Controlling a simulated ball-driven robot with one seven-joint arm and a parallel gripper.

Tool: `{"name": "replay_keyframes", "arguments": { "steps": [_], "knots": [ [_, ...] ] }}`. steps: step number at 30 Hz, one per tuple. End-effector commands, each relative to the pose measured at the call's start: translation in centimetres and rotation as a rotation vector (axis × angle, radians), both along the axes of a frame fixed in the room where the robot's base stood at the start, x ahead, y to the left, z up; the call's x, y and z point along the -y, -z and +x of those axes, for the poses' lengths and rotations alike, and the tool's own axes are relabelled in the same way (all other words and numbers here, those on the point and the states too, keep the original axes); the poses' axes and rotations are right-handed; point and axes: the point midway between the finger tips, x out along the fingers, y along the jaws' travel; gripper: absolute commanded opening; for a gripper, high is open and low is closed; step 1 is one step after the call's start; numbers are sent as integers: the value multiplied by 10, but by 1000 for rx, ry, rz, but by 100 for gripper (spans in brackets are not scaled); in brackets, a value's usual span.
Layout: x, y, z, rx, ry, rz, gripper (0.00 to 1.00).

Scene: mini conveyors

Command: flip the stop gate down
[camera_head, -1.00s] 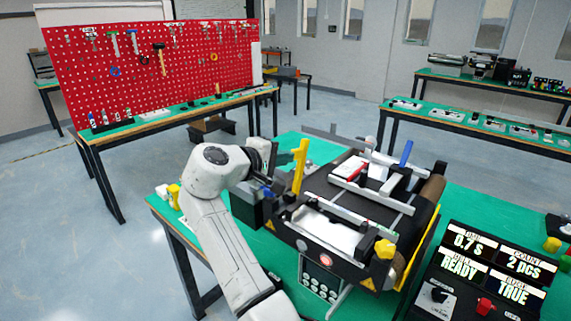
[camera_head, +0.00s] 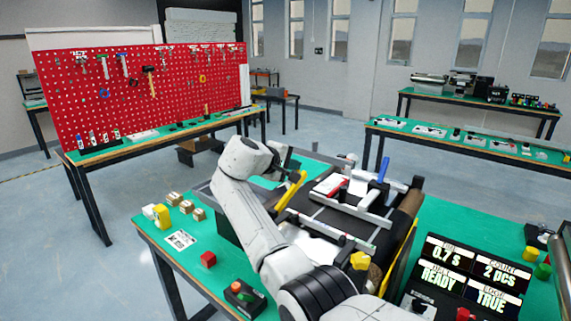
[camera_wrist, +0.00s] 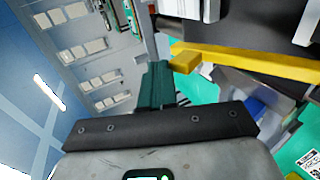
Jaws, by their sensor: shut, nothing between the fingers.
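The stop gate appears to be the yellow bar (camera_head: 290,191) at the near left end of the mini conveyor (camera_head: 330,215). It leans, with its upper end to the right in the head view. In the wrist view the yellow bar (camera_wrist: 250,62) runs across the upper right, with a block at its left end. My gripper (camera_wrist: 158,72) is shut and empty, its dark green fingers just left of that block. I cannot tell whether they touch. In the head view my gripper (camera_head: 284,160) is small and partly hidden, close to the bar's upper end.
A white and red part (camera_head: 330,185) and a blue lever (camera_head: 383,170) are on the conveyor. A yellow knob (camera_head: 360,260) is at its front. A display panel (camera_head: 475,275) stands right. A red cube (camera_head: 207,259) and a button box (camera_head: 243,297) lie on the green table left.

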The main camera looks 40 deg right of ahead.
Motion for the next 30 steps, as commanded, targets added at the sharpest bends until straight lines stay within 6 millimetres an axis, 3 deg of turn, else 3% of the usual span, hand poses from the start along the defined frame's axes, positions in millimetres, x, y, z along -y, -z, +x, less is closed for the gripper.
{"name": "replay_keyframes", "arguments": {
  "steps": [6, 15, 30],
  "knots": [
    [20, 18, 3, -26, 3, 131, 0],
    [36, 39, 6, -29, 2, 130, 0],
    [41, 47, 8, -28, 1, 128, 0]
  ]
}}
